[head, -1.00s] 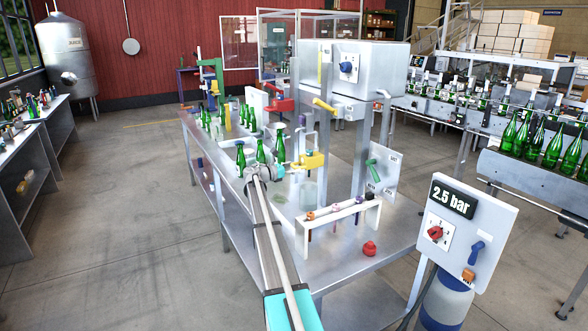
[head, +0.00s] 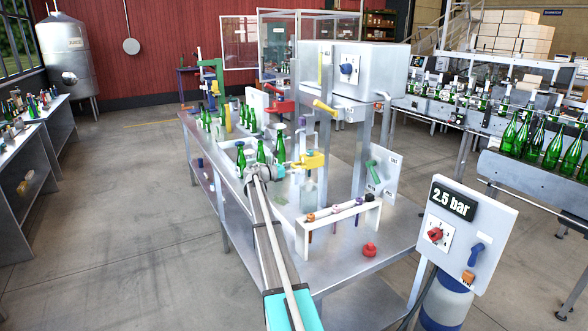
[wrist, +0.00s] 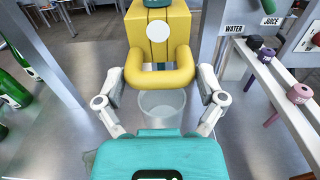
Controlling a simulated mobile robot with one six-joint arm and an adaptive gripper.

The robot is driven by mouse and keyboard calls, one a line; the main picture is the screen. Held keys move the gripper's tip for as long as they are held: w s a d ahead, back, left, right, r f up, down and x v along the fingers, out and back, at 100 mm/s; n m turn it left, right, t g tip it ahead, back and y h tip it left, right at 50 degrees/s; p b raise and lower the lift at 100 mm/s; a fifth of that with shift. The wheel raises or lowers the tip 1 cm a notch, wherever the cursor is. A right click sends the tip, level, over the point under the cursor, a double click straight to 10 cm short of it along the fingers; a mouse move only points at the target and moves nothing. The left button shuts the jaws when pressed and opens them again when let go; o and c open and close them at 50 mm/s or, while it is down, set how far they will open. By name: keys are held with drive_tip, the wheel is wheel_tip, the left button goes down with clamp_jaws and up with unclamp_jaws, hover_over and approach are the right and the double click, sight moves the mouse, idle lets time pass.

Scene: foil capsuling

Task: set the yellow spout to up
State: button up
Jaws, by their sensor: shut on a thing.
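The yellow spout (wrist: 160,52) fills the upper middle of the wrist view: a block with a round white face and a thick rounded loop toward me. In the head view the yellow spout (head: 313,160) sits on the bench machine, partly behind my gripper's end. My gripper (wrist: 160,80) has one grey finger on each side of the loop, closed on it. In the head view my gripper (head: 284,174) reaches it from the lower left. A clear glass (wrist: 162,104) stands below the loop, partly hidden by my gripper's teal body.
A white rack (head: 340,222) with coloured stoppers stands right of the spout, and a red knob (head: 369,249) lies in front. Green bottles (head: 261,152) stand close left of my gripper. Metal posts (wrist: 209,35) flank the spout. The floor left of the bench is clear.

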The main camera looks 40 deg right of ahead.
wheel_tip(320, 180, up, 18)
drive_tip(key=p, duration=1.7)
drive_tip(key=shift+r+p, duration=0.2)
drive_tip(key=shift+p, duration=0.2)
drive_tip(key=shift+w+d, duration=0.1)
drive_tip(key=o, duration=1)
drive_tip(key=shift+r, duration=0.1)
drive_tip(key=shift+a, duration=0.2)
drive_tip(key=v, duration=1.1)
drive_tip(key=shift+a, duration=0.35)
